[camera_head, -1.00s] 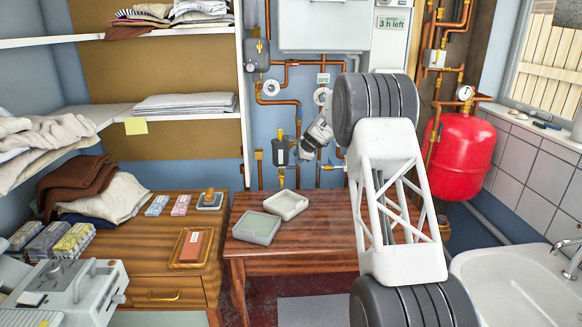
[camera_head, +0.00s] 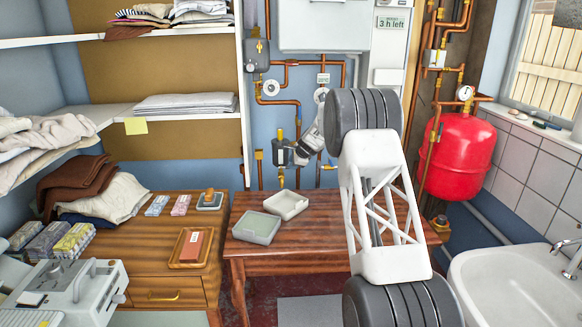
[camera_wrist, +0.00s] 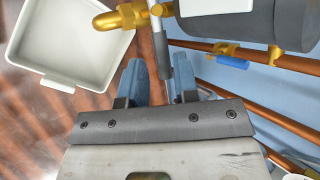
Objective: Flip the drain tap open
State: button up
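The drain tap shows in the wrist view as a brass fitting (camera_wrist: 122,17) with a thin grey lever (camera_wrist: 160,45) hanging from it. My gripper (camera_wrist: 160,70) has its two blue fingers apart, and the lever's lower end appears between them. Whether either finger touches the lever cannot be told. In the head view my gripper (camera_head: 296,153) is beside the dark canister (camera_head: 280,151) on the wall, below which a small brass fitting (camera_head: 281,181) shows. The lever is too small to make out there.
A blue-handled brass valve (camera_wrist: 232,62) and copper pipes lie right of the fingers in the wrist view. A pale open tray (camera_head: 286,204) and a lidded-looking box (camera_head: 257,227) stand on the wooden table (camera_head: 300,247) below. A red tank (camera_head: 459,157) stands right.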

jog(key=shift+x, duration=1.3)
grip_shut()
